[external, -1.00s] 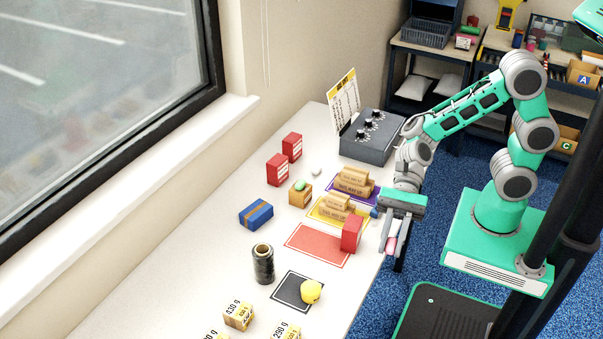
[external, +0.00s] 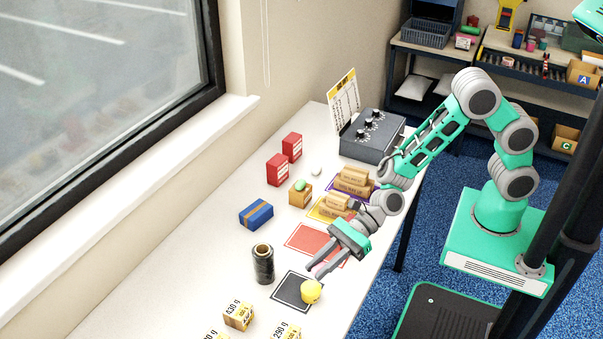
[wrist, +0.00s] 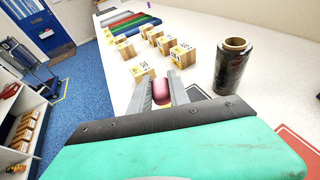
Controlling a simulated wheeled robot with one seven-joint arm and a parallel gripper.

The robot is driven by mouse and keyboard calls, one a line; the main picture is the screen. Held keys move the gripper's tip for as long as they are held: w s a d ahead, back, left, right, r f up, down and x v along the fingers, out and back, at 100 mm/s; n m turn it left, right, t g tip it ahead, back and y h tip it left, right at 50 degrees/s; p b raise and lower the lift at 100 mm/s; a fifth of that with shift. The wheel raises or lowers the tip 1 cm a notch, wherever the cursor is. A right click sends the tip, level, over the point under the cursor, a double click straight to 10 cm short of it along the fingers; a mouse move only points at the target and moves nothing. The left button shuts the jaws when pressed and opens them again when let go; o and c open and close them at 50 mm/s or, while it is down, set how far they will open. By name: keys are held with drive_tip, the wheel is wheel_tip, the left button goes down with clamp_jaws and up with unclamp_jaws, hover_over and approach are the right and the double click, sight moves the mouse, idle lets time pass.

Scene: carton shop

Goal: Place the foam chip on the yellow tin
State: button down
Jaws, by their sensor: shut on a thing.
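My gripper (external: 318,270) is shut on a pinkish-red rounded piece, which I take to be the foam chip (wrist: 160,92); it shows between the fingers in the wrist view. In the external view the fingers reach down and left over the table and mostly hide the piece.
A dark film roll (external: 263,264) stands left of the gripper; it also shows in the wrist view (wrist: 232,66). Labelled cartons (external: 238,315) stand towards the front. A red mat (external: 308,238), a blue box (external: 256,214) and tan cartons (external: 352,180) lie farther back.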

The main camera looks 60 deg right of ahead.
sight(311, 288)
drive_tip(key=f, duration=0.1)
drive_tip(key=w+a+f, duration=0.1)
drive_tip(key=f, duration=0.2)
drive_tip(key=shift+w+a+f+p, duration=0.25)
drive_tip(key=shift+w+f+p, duration=0.05)
drive_tip(key=shift+f, duration=0.4)
drive_tip(key=shift+f, duration=0.1)
drive_tip(key=shift+f, duration=0.15)
drive_tip(key=c, duration=1.2)
unclamp_jaws()
drive_tip(key=shift+c, duration=0.2)
drive_tip(key=shift+r, duration=0.35)
drive_tip(key=b+v, duration=0.1)
drive_tip(key=v, duration=1.1)
drive_tip(key=shift+f, duration=0.2)
